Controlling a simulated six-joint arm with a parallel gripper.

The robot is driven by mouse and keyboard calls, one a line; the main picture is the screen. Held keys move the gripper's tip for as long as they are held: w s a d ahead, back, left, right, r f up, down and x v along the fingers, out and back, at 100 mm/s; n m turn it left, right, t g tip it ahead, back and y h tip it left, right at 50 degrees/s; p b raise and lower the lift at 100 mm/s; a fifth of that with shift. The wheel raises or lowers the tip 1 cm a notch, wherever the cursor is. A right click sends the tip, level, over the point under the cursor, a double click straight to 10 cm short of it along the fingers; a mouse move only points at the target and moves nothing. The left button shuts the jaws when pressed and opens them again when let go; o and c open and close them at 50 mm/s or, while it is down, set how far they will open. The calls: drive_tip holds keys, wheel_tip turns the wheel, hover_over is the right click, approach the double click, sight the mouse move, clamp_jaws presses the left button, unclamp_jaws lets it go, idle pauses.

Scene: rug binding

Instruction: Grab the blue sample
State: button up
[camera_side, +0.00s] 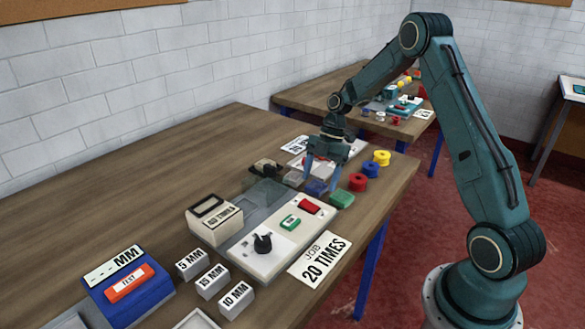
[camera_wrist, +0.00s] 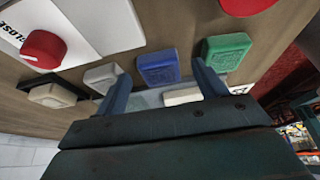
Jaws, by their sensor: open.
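The blue sample (camera_side: 316,187) is a small block on the table, under my gripper (camera_side: 325,168) in the side view. In the wrist view the blue sample (camera_wrist: 158,68) lies flat, ahead of the gap between the two fingers of my gripper (camera_wrist: 162,84). My gripper is open with nothing held between its fingers. The side view does not clearly show how high the fingertips are above the sample.
A green sample (camera_wrist: 226,52) lies close right of the blue one; a pale grey one (camera_wrist: 101,76) is close left, near a finger. Red (camera_side: 357,182), blue (camera_side: 371,170) and yellow spools (camera_side: 382,157) stand nearby. A control panel (camera_side: 270,250) is in front.

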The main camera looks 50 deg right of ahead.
drive_tip(key=shift+a+f, duration=0.15)
drive_tip(key=shift+f, duration=0.35)
drive_tip(key=shift+c, duration=0.4)
drive_tip(key=c, duration=1)
